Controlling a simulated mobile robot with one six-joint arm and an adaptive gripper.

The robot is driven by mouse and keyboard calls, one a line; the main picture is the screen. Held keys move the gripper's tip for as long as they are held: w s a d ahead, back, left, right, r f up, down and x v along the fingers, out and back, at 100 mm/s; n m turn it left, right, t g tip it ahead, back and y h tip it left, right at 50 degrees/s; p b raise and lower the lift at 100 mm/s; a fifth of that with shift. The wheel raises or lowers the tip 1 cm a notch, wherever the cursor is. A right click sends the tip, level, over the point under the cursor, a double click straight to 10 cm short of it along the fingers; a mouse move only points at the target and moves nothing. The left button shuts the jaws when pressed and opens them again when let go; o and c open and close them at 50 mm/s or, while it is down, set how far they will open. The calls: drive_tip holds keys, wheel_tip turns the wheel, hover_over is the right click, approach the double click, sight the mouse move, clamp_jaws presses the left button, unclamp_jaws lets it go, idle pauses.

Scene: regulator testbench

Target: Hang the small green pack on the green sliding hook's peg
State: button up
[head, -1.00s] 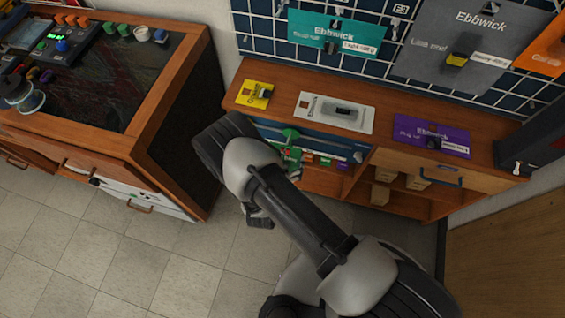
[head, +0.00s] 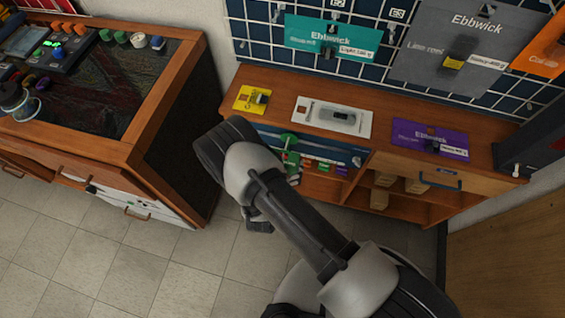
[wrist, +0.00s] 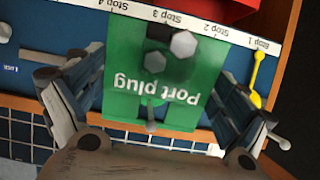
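The small green pack (wrist: 190,103), marked "Port plug", shows upside down in the wrist view, with a grey hex plug on its face. A thin peg (wrist: 150,127) with a round grey end stands out at the card's hanging edge and appears to pass through it; the hole itself is unclear. My gripper (wrist: 160,85) is open, its fingers spread on either side of the card.
Yellow (head: 251,99), white (head: 333,117) and purple (head: 405,133) packs lie on the bench top. A wire grid wall stands behind.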

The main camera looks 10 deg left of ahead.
drive_tip(key=shift+o, duration=0.2)
drive_tip(key=v, duration=1.2)
drive_tip(key=w+a+r+m+g+y, duration=0.1)
drive_tip(key=w+a+r+g, duration=0.25)
drive_tip(key=r, duration=0.25)
drive_tip(key=w+a+r+m+g+y, duration=0.1)
drive_tip(key=w+a+r+g, duration=0.1)
drive_tip(key=w+r, duration=0.4)
drive_tip(key=d+r+g+y, duration=0.1)
drive_tip(key=d+r, duration=0.2)
drive_tip(key=r, duration=0.5)
drive_tip(key=d+r+g+y, duration=0.1)
drive_tip(key=d+r, duration=0.1)
drive_tip(key=r, duration=0.6)
drive_tip(key=s+d+r+n, duration=0.1)
drive_tip(key=s+d+r, duration=0.2)
drive_tip(key=d+r, duration=0.25)
drive_tip(key=s+d+r+n, duration=0.1)
drive_tip(key=s+d+r, duration=0.2)
drive_tip(key=d+r, duration=0.3)
drive_tip(key=s+d+r+g+h, duration=0.1)
drive_tip(key=s+d+r+h, duration=0.1)
drive_tip(key=s+d, duration=1)
drive_tip(key=shift+d+r+h, duration=0.15)
drive_tip(key=shift+d+h, duration=0.65)
drive_tip(key=shift+d, duration=0.15)
